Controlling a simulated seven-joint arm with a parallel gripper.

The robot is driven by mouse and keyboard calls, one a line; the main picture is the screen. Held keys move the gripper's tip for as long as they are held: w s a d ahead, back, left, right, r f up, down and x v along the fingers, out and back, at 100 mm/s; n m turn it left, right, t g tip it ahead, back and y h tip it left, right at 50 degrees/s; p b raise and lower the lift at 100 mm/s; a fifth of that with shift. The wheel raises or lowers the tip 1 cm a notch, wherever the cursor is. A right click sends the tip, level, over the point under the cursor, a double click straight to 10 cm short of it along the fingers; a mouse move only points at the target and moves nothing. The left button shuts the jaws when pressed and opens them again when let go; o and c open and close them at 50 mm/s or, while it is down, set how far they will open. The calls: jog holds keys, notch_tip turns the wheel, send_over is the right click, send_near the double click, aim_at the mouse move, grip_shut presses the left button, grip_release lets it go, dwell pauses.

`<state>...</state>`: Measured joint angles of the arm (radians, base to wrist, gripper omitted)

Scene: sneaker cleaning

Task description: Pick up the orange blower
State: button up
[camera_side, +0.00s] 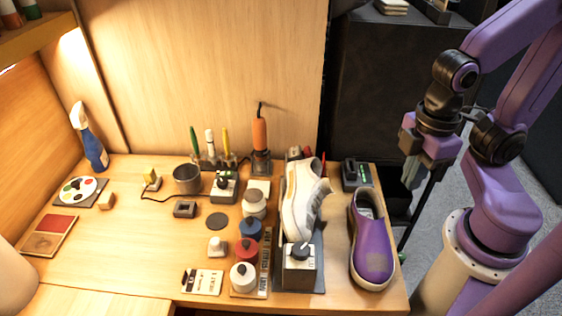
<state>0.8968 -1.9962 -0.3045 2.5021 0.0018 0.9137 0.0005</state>
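The orange blower (260,132) stands upright in a dark holder (261,160) at the back of the wooden table, close to the wooden back panel. A dark cord or tip rises from its top. My gripper (412,180) hangs at the right, past the table's right edge and well apart from the blower. It points down, and its fingers are small and dark against the black cabinet, so I cannot tell whether they are open.
A white sneaker (301,205) stands on a stand right of the blower's front, with a purple shoe (371,245) further right. Several brushes (211,145) stand left of the blower. Paint jars (247,248) line the middle. The table's left front (110,255) is clear.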

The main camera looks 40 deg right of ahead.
jog(key=o, duration=1.2)
jog(key=shift+c, duration=0.2)
jog(key=w+a+r+m, duration=0.2)
jog(key=w+a+m, duration=0.2)
jog(key=w, duration=0.2)
jog(key=w+a+r+m, duration=0.1)
jog(key=w+a+m, duration=0.25)
jog(key=w, duration=0.35)
jog(key=m+h, duration=0.2)
jog(key=m, duration=2.1)
send_over(260, 132)
jog(key=w+a, duration=0.2)
jog(key=f, duration=0.4)
jog(key=d+f, duration=0.1)
jog(key=f, duration=0.2)
jog(key=d+f, duration=0.1)
jog(key=f, duration=0.3)
jog(key=shift+s+f, duration=0.25)
jog(key=shift+f, duration=0.05)
jog(key=shift+w+d+f, duration=0.1)
jog(key=shift+d+f, duration=0.1)
jog(key=shift+f, duration=0.75)
jog(key=shift+s+d+f, duration=0.1)
jog(key=shift+d+f, duration=0.05)
jog(key=shift+f, duration=0.85)
jog(key=shift+w+d+f, duration=0.1)
jog(key=shift+d+f, duration=0.1)
jog(key=shift+f, duration=0.75)
